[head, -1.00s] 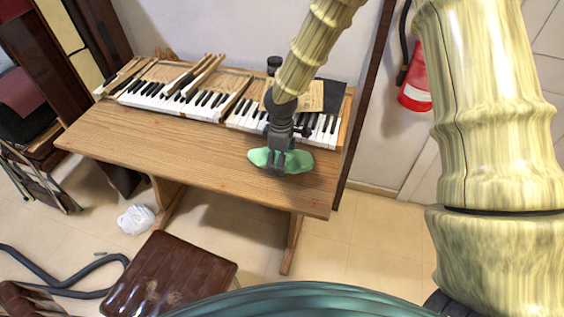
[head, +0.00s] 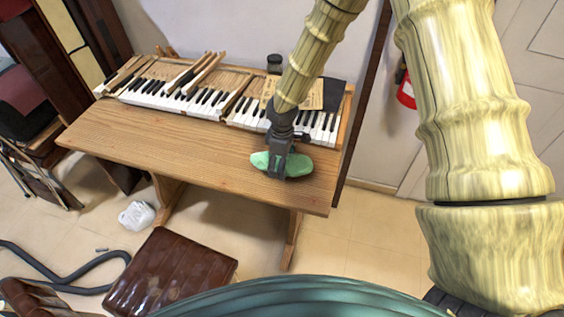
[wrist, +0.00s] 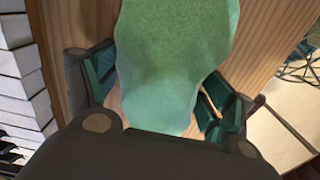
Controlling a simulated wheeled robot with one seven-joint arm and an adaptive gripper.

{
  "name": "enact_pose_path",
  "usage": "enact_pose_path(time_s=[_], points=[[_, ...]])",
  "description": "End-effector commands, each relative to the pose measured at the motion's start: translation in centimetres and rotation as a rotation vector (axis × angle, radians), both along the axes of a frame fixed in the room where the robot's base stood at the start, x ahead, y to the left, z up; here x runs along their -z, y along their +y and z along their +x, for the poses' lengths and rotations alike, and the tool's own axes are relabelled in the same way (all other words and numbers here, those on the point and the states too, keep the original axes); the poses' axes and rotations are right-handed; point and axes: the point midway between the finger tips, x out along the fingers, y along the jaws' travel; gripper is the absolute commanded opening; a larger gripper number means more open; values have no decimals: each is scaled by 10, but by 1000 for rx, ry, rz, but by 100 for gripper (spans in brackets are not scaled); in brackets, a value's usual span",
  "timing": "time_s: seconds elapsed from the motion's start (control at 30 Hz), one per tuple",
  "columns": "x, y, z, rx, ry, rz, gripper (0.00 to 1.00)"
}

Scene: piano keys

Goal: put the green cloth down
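The green cloth (head: 314,164) is a smooth, pale green, rounded lump over the right front part of the wooden desk top (head: 200,165). My gripper (head: 278,172) points down, with its fingers around the middle of the cloth. The cloth sticks out on both sides of it. In the wrist view the cloth (wrist: 175,50) lies between the two fingers of my gripper (wrist: 158,88), which appear to press on its sides.
Piano keys (head: 165,100) run along the back of the desk, with loose wooden pieces on them. A dark jar (head: 274,63) stands behind. A fire extinguisher (head: 405,92) hangs at right. A brown stool (head: 170,275) stands in front. The left and middle desk top is clear.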

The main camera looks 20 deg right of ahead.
Motion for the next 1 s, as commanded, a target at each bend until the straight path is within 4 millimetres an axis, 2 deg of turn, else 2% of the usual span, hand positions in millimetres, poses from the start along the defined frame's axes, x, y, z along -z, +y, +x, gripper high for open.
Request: enact_pose_path(time_s=[0.03,0.07,0.57,0.77,1.0], points=[[0,0,0,0,0,0,95],[0,0,0,0,0,0,100],[-6,0,0,0,-1,-1,100],[-28,0,1,1,-3,0,100],[-63,0,1,1,-3,0,100]])
